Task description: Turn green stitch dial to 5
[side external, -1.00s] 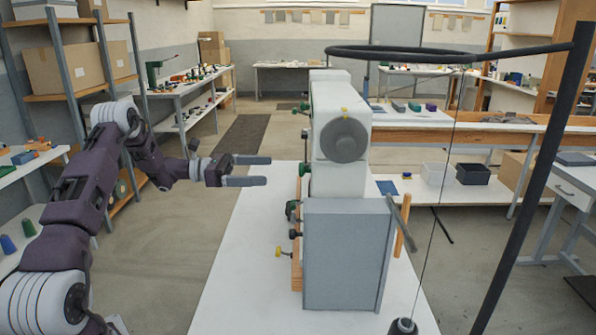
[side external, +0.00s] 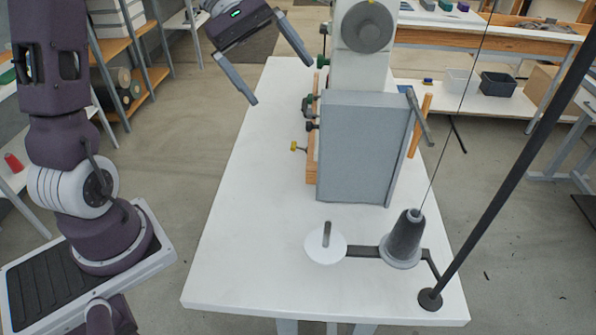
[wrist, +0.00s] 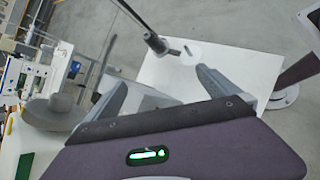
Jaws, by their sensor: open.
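Green knobs stick out from the left side of the machine in the side view: an upper one (side external: 322,62) and a darker one (side external: 310,103) lower down. I cannot tell which is the stitch dial, and no numbers are readable. My gripper (side external: 280,82) is open and empty, left of the machine, with its fingers pointing down and to the right. Its right fingertip looks close to the upper green knob, but contact cannot be told. The wrist view shows both spread fingers with nothing between them; I cannot make out a green dial there.
The grey machine body (side external: 358,150) stands on the white table (side external: 240,225). A thread cone (side external: 404,240), a white disc (side external: 325,247) and a dark pole (side external: 500,175) stand nearer. The table's left part is clear.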

